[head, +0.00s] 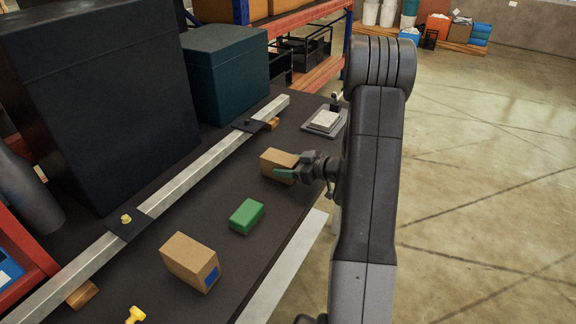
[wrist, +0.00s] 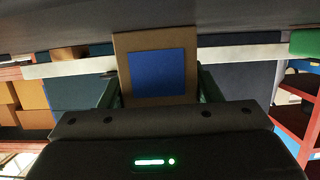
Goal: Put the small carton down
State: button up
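A small brown carton (head: 275,160) is between the green fingers of my gripper (head: 287,174), over the far part of the dark workbench (head: 215,230). In the wrist view the carton (wrist: 123,70) shows a blue square on its near face. A green finger lies against each side of it, so my gripper (wrist: 156,88) appears shut on it. The carton is very close to the bench top; I cannot tell whether it touches. A larger brown carton (head: 188,258) with a blue patch stands at the near part of the bench.
A green box (head: 246,216) lies between the cartons. A scale-like device (head: 325,121) stands beyond my gripper. A long metal bar (head: 190,178) runs along the bench, with a dark teal bin (head: 225,75) and a big black box (head: 100,100) behind. A yellow piece (head: 135,315) lies nearest.

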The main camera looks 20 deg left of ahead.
jog(key=o, duration=0.3)
jog(key=shift+r, duration=0.2)
jog(key=v, duration=1.2)
jog(key=shift+a, duration=0.1)
